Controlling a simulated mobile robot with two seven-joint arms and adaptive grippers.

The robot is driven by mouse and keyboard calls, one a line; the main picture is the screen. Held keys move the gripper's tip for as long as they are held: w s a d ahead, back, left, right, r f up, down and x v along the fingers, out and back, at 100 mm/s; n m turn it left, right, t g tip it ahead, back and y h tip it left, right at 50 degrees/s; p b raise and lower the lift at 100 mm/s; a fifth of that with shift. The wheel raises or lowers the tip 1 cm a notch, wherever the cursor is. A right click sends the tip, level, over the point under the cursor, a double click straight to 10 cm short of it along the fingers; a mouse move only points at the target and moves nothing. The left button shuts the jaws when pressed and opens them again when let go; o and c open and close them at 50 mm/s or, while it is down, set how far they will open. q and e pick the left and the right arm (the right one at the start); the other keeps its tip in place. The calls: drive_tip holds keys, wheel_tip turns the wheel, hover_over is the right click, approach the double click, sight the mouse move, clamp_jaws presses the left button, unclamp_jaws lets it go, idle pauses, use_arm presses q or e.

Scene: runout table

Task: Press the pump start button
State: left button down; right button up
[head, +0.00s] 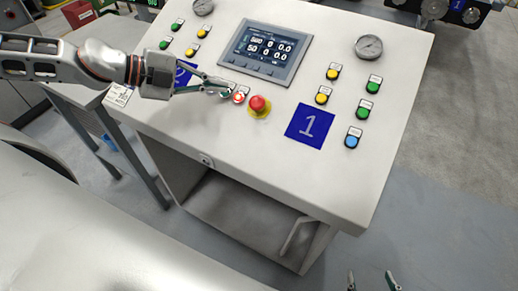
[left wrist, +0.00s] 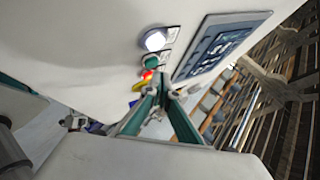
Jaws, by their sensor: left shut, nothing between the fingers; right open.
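The white control console (head: 240,150) carries a row of buttons below its screen. My left gripper (head: 230,84) is shut and empty, its fingertips over this row beside a red lit button (head: 240,97). In the left wrist view, a white lit button (left wrist: 155,41), a green button (left wrist: 152,61) and a red button (left wrist: 148,75) stand in line near the shut fingertips. Labels are too small to read, so I cannot tell which is pump start. Whether the fingertips touch a button is unclear. My right gripper (head: 371,278) is open at the bottom edge, clear of the console.
A red emergency stop (head: 259,104) on a yellow base sits right of the row. The screen (head: 265,52) is behind it. Yellow, green and blue buttons and a gauge (head: 368,46) are on the right side. A grey table (head: 85,95) stands at left.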

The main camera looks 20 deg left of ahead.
use_arm(q)
drive_tip(key=shift+w+f, duration=0.1)
drive_tip(key=shift+f, duration=0.15)
use_arm(e)
drive_tip(key=shift+s+f, duration=0.25)
drive_tip(key=shift+f, duration=0.35)
use_arm(q)
drive_tip(key=shift+f+b, duration=0.1)
drive_tip(key=shift+b, duration=0.2)
use_arm(e)
drive_tip(key=shift+f, duration=0.1)
use_arm(q)
drive_tip(key=shift+w+f+b, duration=0.2)
drive_tip(key=shift+f+b, duration=0.1)
drive_tip(key=shift+b, duration=0.05)
use_arm(e)
drive_tip(key=shift+s+f, duration=0.35)
drive_tip(key=shift+f, duration=0.25)
use_arm(q)
drive_tip(key=shift+s+r+p, duration=0.2)
drive_tip(key=shift+r+p, duration=0.25)
drive_tip(key=shift+s+r+p, duration=0.2)
drive_tip(key=shift+r+p, duration=0.2)
drive_tip(key=shift+r, duration=0.05)
use_arm(e)
drive_tip(key=shift+w+r, duration=0.35)
drive_tip(key=shift+r, duration=0.4)
drive_tip(key=shift+w+r, duration=0.3)
drive_tip(key=shift+r, duration=0.4)
drive_tip(key=shift+f, duration=0.1)
